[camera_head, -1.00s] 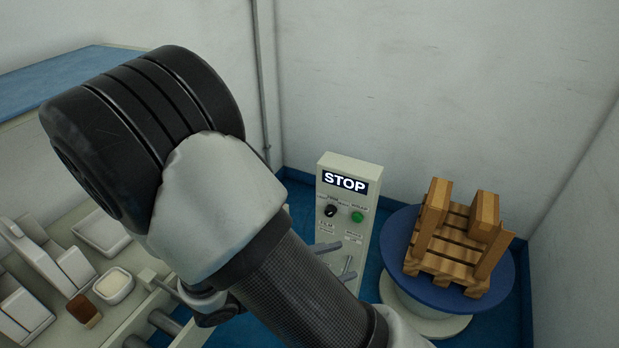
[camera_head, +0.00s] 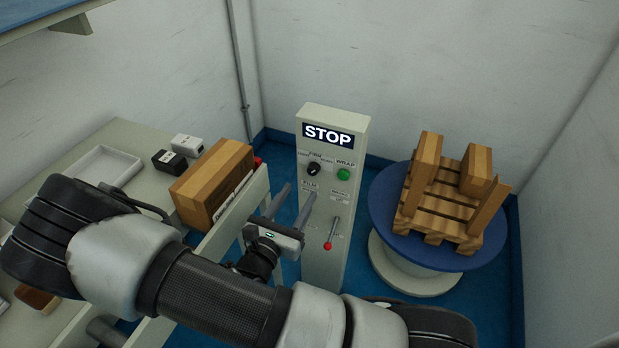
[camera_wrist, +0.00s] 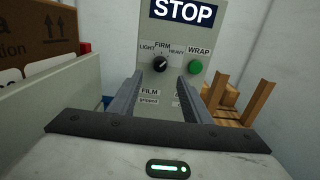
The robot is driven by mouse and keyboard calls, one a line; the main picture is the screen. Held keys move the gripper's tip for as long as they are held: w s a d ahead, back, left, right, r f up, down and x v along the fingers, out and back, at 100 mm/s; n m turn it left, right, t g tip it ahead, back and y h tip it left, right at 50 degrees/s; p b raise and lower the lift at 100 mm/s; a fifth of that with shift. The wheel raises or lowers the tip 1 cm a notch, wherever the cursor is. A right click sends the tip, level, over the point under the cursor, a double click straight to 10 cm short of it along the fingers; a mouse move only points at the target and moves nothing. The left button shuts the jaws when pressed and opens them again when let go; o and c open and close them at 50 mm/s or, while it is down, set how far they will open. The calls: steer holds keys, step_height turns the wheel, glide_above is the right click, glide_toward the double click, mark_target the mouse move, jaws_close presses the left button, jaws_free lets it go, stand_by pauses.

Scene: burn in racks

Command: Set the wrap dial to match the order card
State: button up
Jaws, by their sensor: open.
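The wrap dial (camera_head: 313,169) is a black knob on the grey control post (camera_head: 333,128), left of the green WRAP button (camera_head: 343,174). In the wrist view the dial (camera_wrist: 160,64) has LIGHT, FIRM and HEAVY around it. Its white mark points to the upper right, but I cannot tell exactly which setting. My gripper (camera_head: 295,201) is open and empty in front of the post, below the dial. In the wrist view its two fingers (camera_wrist: 158,88) reach toward the panel, apart from the dial. I cannot make out an order card.
A STOP sign (camera_head: 328,135) tops the post, and a red-tipped lever (camera_head: 328,245) sits low on it. A blue turntable (camera_head: 385,207) with a wooden pallet (camera_head: 447,213) stands right. A cardboard box (camera_head: 205,190) sits on the left bench (camera_head: 135,140).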

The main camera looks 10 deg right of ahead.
mark_target(312, 173)
steer(key=b+x, duration=0.1)
steer(key=x, duration=0.7)
steer(key=c, duration=1)
